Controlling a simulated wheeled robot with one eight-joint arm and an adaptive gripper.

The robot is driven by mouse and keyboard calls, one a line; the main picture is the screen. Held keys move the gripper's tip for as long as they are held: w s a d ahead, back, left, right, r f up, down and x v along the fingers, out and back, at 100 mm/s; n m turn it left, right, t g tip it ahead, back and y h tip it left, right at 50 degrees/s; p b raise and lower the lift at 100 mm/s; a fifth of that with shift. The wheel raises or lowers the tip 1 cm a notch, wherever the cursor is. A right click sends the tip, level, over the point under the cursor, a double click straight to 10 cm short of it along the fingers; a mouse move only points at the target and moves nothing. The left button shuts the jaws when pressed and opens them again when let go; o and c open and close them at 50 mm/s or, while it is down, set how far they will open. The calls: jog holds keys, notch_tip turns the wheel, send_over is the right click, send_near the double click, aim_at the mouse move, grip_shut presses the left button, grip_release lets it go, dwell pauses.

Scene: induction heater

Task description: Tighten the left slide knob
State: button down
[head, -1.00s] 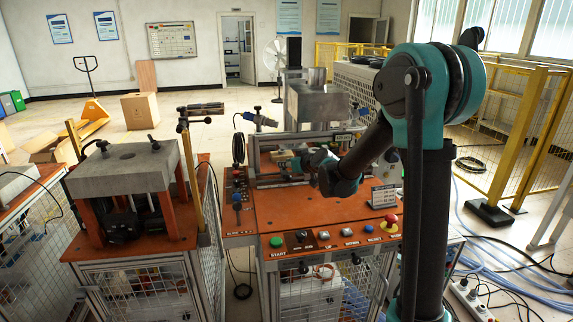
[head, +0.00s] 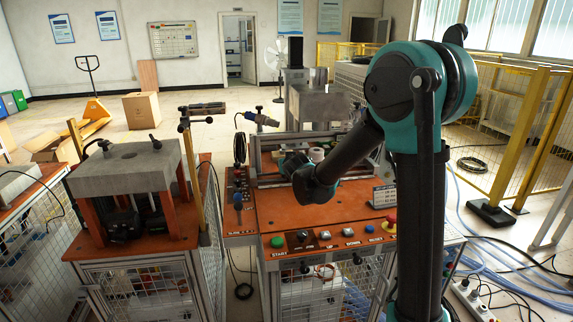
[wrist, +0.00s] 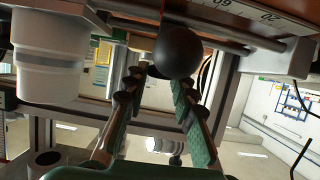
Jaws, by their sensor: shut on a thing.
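The slide knob (wrist: 178,52) is a smooth black ball in the upper middle of the wrist view, in front of metal rails. My gripper (wrist: 163,76) has its two green, dark-padded fingers reaching up to it from below in the picture. The fingertips are closed about the knob, one on each side; the exact contact is partly hidden by the ball. In the head view my wrist is over the orange-topped induction heater bench (head: 285,215), and the fingers and knob are hidden there.
A white cup-shaped part (wrist: 50,60) hangs close to the left of my gripper in the wrist view. A numbered scale (wrist: 245,10) runs along the top. In the head view, a green start button (head: 277,242) and a red emergency button (head: 389,226) sit on the bench front.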

jog(key=m+h, duration=0.2)
jog(key=h, duration=0.1)
jog(key=a+m+h, duration=0.1)
jog(key=m+h, duration=0.2)
jog(key=shift+a+m+h, duration=0.1)
jog(key=shift+m+h, duration=0.2)
jog(key=m+h, duration=0.1)
jog(key=m+g+h, duration=0.1)
jog(key=m+h, duration=0.1)
jog(key=m+g+h, duration=0.1)
jog(key=shift+w+a+h, duration=0.15)
jog(key=shift+a+h, duration=0.1)
jog(key=shift+h, duration=0.05)
jog(key=shift+w+a+m+g+h, duration=0.1)
jog(key=shift+m+g+h, duration=1.2)
jog(key=shift+m, duration=0.4)
jog(key=shift+f, duration=0.1)
jog(key=c, duration=1.3)
grip_release()
jog(key=shift+o, duration=0.2)
